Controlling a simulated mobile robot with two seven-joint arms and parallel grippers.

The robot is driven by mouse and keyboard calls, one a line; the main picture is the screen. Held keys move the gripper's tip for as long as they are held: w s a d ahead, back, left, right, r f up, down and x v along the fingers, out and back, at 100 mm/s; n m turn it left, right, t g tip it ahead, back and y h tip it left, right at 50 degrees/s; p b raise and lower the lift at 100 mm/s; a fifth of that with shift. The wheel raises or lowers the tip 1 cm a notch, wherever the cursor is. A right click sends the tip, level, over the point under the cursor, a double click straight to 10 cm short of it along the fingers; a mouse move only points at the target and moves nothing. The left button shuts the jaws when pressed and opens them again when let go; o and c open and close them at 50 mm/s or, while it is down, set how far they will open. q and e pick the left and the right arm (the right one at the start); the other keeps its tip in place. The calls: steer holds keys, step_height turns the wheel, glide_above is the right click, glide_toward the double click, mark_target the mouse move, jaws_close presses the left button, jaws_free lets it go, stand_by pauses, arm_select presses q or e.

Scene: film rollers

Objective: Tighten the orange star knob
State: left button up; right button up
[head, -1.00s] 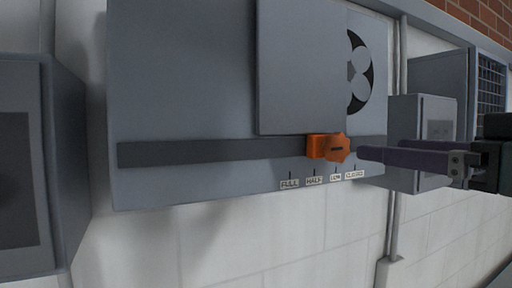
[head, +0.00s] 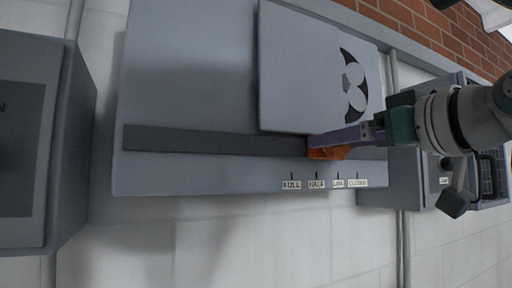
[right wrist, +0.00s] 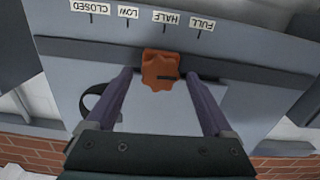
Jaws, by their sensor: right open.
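The orange star knob (right wrist: 160,72) sits on the dark horizontal rail (head: 215,143) of a grey wall panel. In the head view the orange knob and its block (head: 327,154) are partly hidden behind my right gripper (head: 335,138). The knob is near the HALF and LOW marks. In the right wrist view my right gripper (right wrist: 158,77) is open, with one purple finger on each side of the knob and visible gaps between. Whether the fingertips reach knob depth is unclear. My left gripper is not in view.
A grey sliding plate (head: 300,70) stands above the rail, partly covering a round cut-out (head: 354,88). Labels FULL, HALF, LOW and CLOSED run below the rail. Grey boxes flank the panel at left (head: 75,150) and right (head: 405,180). A vertical pipe runs at right.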

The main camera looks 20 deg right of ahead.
jaws_close()
stand_by(0.8)
